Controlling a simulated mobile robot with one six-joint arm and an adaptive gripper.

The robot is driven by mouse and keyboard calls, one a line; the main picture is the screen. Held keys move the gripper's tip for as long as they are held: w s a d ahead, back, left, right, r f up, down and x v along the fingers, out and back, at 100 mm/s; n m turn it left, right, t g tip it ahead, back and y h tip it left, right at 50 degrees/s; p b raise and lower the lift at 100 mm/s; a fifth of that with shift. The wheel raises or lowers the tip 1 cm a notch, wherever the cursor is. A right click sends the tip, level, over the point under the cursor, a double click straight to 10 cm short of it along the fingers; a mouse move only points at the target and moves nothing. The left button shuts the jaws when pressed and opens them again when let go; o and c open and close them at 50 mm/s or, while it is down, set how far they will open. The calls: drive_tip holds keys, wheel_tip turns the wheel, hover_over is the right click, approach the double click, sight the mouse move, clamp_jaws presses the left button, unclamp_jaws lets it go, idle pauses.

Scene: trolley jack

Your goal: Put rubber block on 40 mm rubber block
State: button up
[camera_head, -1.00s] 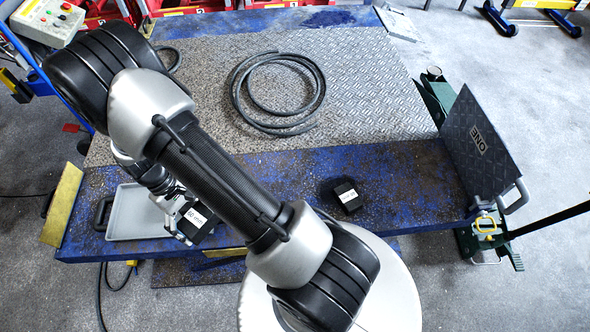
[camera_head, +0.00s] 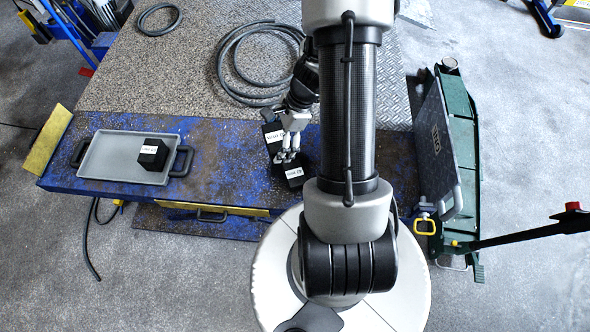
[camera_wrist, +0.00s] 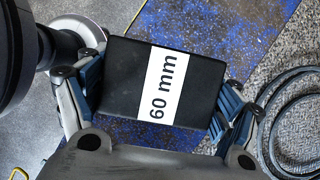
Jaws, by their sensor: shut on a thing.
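My gripper (camera_head: 286,152) is shut on a black rubber block (camera_head: 272,136), above the blue front strip of the table. In the wrist view this black block (camera_wrist: 128,85) sits between the two fingers, and its white label reads 60 mm.
A grey tray (camera_head: 103,166) with dark handles holds a third labelled black block (camera_head: 152,153) at the left. A coiled black hose (camera_head: 235,75) lies behind my gripper. A green trolley jack (camera_head: 462,150) stands to the right, off the table. Blue table between tray and gripper is clear.

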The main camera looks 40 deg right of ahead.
drive_tip(key=s+d+r+m+t, duration=0.1)
drive_tip(key=s+d+m, duration=0.1)
drive_tip(key=d+m, duration=0.15)
drive_tip(key=m+h+b, duration=0.1)
drive_tip(key=b, duration=0.9)
approach(290, 172)
drive_tip(key=shift+t, duration=0.3)
drive_tip(key=x, duration=0.5)
drive_tip(key=shift+s+a+f, duration=0.15)
drive_tip(key=shift+a+f, duration=0.05)
drive_tip(key=shift+f, duration=0.2)
drive_tip(key=shift+f, duration=0.1)
drive_tip(key=o, duration=1)
drive_tip(key=shift+f, duration=0.1)
drive_tip(key=o, duration=0.4)
drive_tip(key=shift+c, duration=0.2)
drive_tip(key=shift+r+p, duration=0.4)
drive_tip(key=shift+r, duration=0.05)
drive_tip(key=p+v, duration=0.5)
drive_tip(key=v, duration=0.6)
drive_tip(key=shift+r+p, duration=0.35)
